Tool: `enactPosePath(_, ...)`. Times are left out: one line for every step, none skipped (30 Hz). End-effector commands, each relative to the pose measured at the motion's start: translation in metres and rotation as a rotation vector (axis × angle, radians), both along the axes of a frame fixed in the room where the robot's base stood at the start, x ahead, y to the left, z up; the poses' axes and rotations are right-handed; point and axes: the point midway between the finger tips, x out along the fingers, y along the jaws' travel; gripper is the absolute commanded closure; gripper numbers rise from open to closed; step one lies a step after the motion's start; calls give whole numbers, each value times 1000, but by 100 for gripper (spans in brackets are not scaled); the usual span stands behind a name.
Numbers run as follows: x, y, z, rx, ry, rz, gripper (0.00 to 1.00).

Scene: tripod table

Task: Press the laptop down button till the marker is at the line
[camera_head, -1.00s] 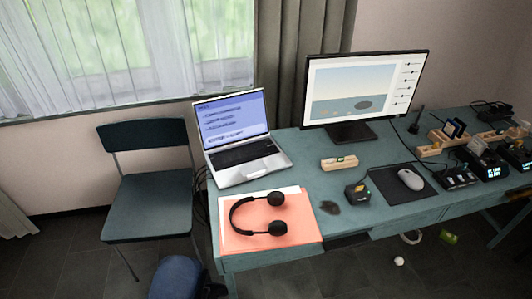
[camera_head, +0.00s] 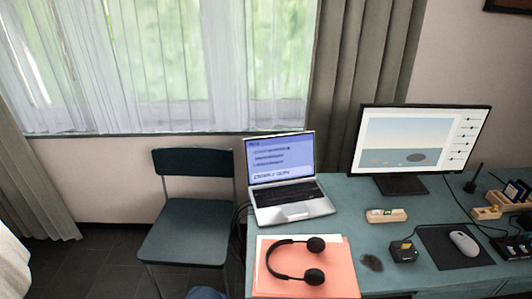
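The open silver laptop (camera_head: 284,180) stands near the left end of the teal table (camera_head: 345,230). Its keyboard (camera_head: 287,194) faces the front of the table. Its screen (camera_head: 281,158) is lit blue-violet with several lines of text, too small to read. I cannot make out single keys, a down button, a marker or a line on it. My gripper is not in view.
Black headphones (camera_head: 295,262) lie on orange and white papers (camera_head: 335,272) in front of the laptop. A monitor (camera_head: 418,145), a wooden block (camera_head: 386,216), a small black box (camera_head: 403,251) and a mouse (camera_head: 464,243) are to the right. A dark chair (camera_head: 187,231) stands left of the table.

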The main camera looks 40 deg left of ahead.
Motion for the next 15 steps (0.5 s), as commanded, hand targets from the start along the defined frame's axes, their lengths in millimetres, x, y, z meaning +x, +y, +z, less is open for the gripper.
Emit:
enactPosePath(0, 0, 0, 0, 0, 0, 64)
enactPosePath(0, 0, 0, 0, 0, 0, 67)
enactPosePath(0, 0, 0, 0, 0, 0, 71)
enactPosePath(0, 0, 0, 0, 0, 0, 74)
enactPosePath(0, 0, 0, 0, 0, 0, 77)
enactPosePath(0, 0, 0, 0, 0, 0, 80)
enactPosePath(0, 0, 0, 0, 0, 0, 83)
enactPosePath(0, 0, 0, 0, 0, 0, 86)
enactPosePath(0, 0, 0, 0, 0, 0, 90)
enactPosePath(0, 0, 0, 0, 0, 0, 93)
enactPosePath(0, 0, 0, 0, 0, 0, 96)
enactPosePath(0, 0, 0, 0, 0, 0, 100)
enactPosePath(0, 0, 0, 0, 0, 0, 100)
enactPosePath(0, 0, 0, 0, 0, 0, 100)
enactPosePath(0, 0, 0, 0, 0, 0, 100)
